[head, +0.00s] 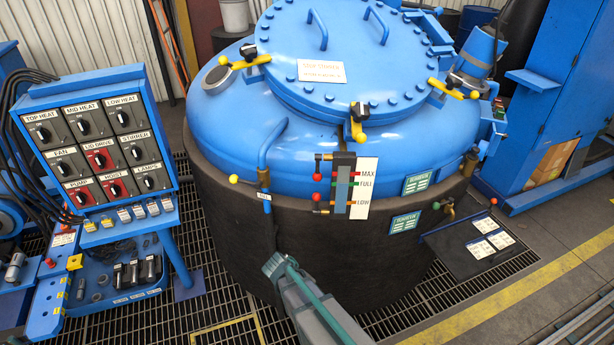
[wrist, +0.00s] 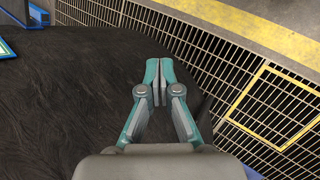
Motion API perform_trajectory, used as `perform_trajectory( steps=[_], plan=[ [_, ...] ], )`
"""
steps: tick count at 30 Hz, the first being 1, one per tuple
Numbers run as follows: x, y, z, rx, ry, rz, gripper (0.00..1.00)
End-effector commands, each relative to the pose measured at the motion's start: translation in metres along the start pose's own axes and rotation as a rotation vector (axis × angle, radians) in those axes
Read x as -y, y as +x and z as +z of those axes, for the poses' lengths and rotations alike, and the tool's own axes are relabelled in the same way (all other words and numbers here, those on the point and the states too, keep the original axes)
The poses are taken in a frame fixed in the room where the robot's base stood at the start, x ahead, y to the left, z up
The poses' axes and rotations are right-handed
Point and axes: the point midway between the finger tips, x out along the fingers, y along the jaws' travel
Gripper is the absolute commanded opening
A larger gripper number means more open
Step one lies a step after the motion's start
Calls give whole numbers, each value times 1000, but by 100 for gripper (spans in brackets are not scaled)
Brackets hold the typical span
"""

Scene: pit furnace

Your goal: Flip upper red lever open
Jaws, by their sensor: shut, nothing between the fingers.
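The sight gauge (head: 341,185) is on the front of the blue furnace vessel, beside a white plate marked MAX, FULL and LOW. Two small red knobs sit at its left side, an upper red knob (head: 318,177) and a lower red knob (head: 316,197). I take the upper one as the upper red lever; its exact position is too small to tell. My gripper (head: 272,264) is below and left of the gauge, in front of the dark vessel wall, apart from both knobs. In the wrist view my gripper (wrist: 159,70) has its fingers together and empty. The levers are not in the wrist view.
A blue control panel (head: 95,150) with several switches stands at the left. A pipe with a yellow knob (head: 234,178) is left of the gauge. A dark shelf with cards (head: 480,240) juts out at the right. Grated floor (head: 430,310) lies around the vessel.

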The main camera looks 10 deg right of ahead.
Motion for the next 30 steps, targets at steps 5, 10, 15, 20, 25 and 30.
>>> perform_trajectory(
  steps=[5, 10, 15, 20, 25, 30],
  plan=[
    [-52, -70, -48, -48, -16, 199, 0],
    [-102, -149, -79, -72, -7, 404, 0],
    [-150, -235, -93, -67, 35, 613, 0],
    [-182, -300, -92, -39, 87, 773, 0],
    [-197, -337, -86, -14, 123, 863, 0],
    [-202, -346, -84, -7, 134, 887, 0]
  ],
)
